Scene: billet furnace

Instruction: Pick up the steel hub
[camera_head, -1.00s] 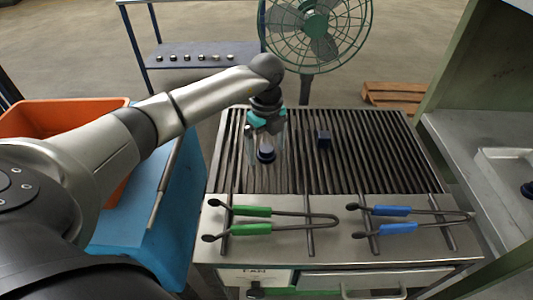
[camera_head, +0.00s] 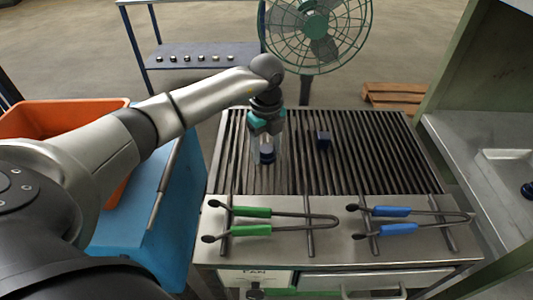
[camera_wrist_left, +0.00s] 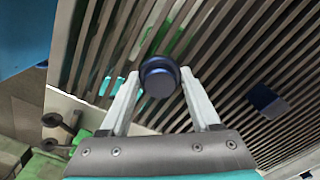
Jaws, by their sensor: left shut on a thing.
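The steel hub (camera_head: 267,154) is a small dark blue round piece at the left part of the slatted grate. My left gripper (camera_head: 265,152) points down over the grate with its two pale fingers shut on the hub. In the left wrist view the hub (camera_wrist_left: 159,77) sits between the fingertips of my left gripper (camera_wrist_left: 160,84), touching on both sides. I cannot tell whether the hub rests on the slats or is just clear of them. My right gripper is not in view.
A dark blue block (camera_head: 323,140) stands on the grate (camera_head: 380,150) to the right, also in the wrist view (camera_wrist_left: 267,101). Green-handled tongs (camera_head: 250,229) and blue-handled tongs (camera_head: 392,211) lie along the front. A green fan (camera_head: 316,30) stands behind. An orange bin (camera_head: 60,117) is at left.

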